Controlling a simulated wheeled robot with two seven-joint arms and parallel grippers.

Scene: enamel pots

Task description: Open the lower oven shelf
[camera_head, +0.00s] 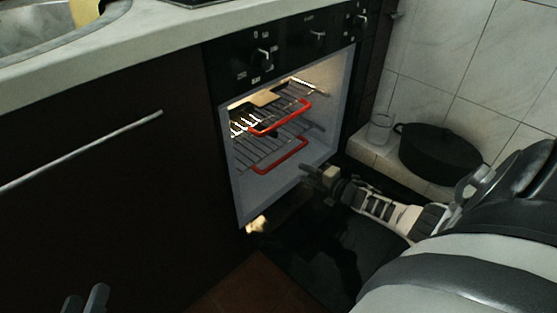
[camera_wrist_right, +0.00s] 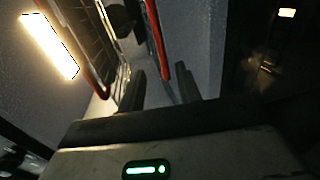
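The oven (camera_head: 285,47) is open and lit inside, with two wire racks. The lower shelf's red handle (camera_head: 280,157) sits below the upper shelf's red handle (camera_head: 281,119). Both shelves appear to be inside the oven. My right gripper (camera_head: 309,171) is just right of the lower handle, at the oven's front opening. In the right wrist view, its fingers (camera_wrist_right: 161,80) are apart, and the lower red handle (camera_wrist_right: 157,42) shows between and beyond them. I cannot tell if they touch it. My left gripper (camera_head: 85,300) is at the bottom left, fingers apart and empty.
A dark cabinet front with a long metal handle (camera_head: 85,150) is left of the oven, under a pale countertop (camera_head: 120,55). A black pot (camera_head: 440,152) and a glass (camera_head: 380,128) stand on a ledge at right. A dark, reflective surface (camera_wrist_right: 262,70) lies below the oven opening.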

